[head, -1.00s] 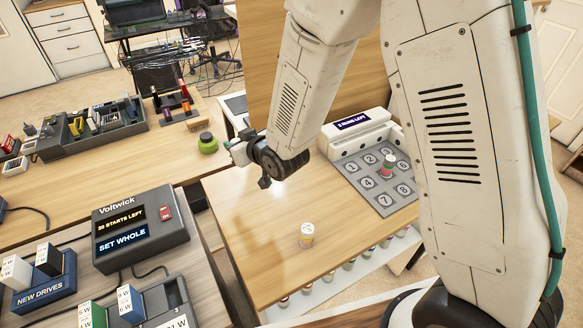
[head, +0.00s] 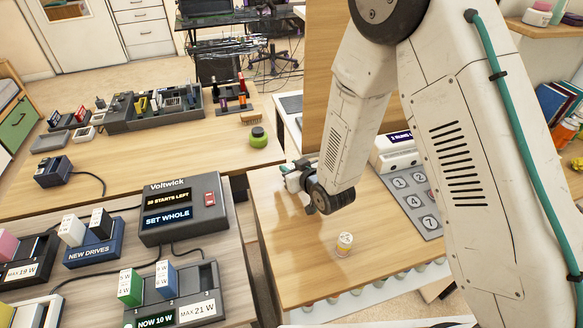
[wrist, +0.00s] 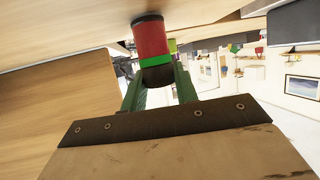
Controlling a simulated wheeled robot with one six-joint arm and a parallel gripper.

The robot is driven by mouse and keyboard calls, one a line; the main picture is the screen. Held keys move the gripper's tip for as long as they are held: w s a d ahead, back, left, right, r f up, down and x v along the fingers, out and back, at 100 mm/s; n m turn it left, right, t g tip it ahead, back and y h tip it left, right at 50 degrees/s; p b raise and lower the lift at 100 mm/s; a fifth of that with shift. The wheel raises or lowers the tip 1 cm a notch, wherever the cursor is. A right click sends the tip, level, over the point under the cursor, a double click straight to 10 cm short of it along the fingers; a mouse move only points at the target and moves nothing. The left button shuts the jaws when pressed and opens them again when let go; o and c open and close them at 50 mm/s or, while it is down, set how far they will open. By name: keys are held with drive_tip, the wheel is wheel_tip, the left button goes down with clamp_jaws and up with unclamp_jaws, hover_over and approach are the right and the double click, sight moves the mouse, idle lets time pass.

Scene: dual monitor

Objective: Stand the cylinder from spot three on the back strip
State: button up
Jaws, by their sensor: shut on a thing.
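My gripper (wrist: 157,80) is shut on a red cylinder (wrist: 152,40) with a green band and dark ends, in the wrist view. The fingers grip its near end, and the far end points away from them. In the head view, my gripper (head: 297,175) is over the left part of the wooden table, and the held cylinder cannot be made out. The numbered grey mat (head: 432,222) shows only spots such as 1, 4 and 7; my arm hides spot three. I cannot tell which surface is the back strip.
A white unit with a dark display (head: 396,152) is behind the mat, partly hidden. A Voltwick box (head: 182,212) and drive holders are at left. A green round object (head: 258,137) sits on the back bench.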

drive_tip(key=shift+f, duration=0.15)
drive_tip(key=o, duration=1)
drive_tip(key=shift+c, duration=0.2)
